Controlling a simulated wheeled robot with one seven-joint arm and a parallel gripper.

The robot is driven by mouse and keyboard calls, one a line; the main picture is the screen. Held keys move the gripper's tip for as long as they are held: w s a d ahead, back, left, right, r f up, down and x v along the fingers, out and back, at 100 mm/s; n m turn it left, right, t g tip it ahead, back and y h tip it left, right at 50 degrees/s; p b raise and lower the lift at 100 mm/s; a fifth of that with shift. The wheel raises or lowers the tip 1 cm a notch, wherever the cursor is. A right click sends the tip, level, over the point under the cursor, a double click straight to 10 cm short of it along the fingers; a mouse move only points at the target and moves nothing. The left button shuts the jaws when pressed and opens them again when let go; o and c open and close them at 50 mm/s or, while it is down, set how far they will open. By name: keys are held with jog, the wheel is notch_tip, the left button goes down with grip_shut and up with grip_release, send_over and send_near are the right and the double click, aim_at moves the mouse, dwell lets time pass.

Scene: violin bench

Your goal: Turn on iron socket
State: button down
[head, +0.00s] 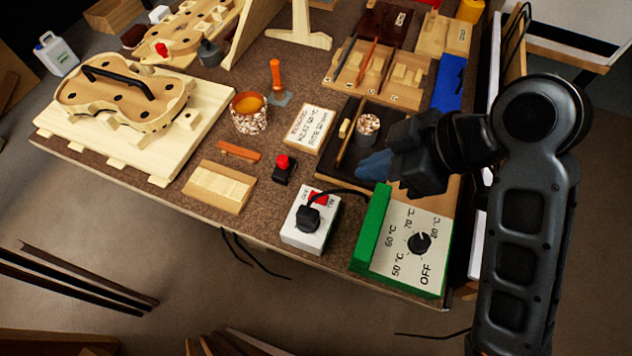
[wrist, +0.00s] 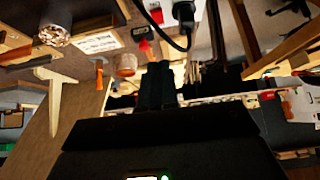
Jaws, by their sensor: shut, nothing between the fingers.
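The white socket box (head: 303,238) stands near the front edge of the bench. A black plug (head: 308,218) sits in it, and its cable runs right to the green-sided control box. A red rocker switch (head: 318,198) is at the box's back, with small OFF and ON marks beside it. Which way it is tipped is too small to tell. My gripper (head: 372,167) is shut and empty, to the right of and behind the socket, apart from it. In the wrist view, my gripper (wrist: 157,85) points toward the bench; the red switch (wrist: 157,15) and plug (wrist: 184,12) show at the top.
The control box (head: 408,245) with a dial stands right of the socket. A dark tray (head: 350,172) with a speckled cup (head: 367,130) lies by my gripper. A small red-button device (head: 284,168) and a wooden block (head: 218,187) stand left of the socket.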

jog(key=shift+a+f, duration=0.1)
send_over(325, 198)
jog(key=d, duration=0.1)
jog(key=f, duration=0.7)
jog(key=shift+s+f, duration=0.25)
jog(key=shift+s, duration=0.05)
notch_tip(325, 198, down, 3)
jog(key=shift+d+f+p, duration=0.1)
jog(key=shift+f+p, duration=0.05)
jog(key=shift+p, duration=0.2)
jog(key=shift+f, duration=0.5)
jog(key=shift+d+f, duration=0.2)
jog(key=shift+f, duration=0.25)
jog(key=shift+r, duration=0.3)
jog(key=shift+r+p, duration=0.75)
jog(key=shift+p, duration=0.05)
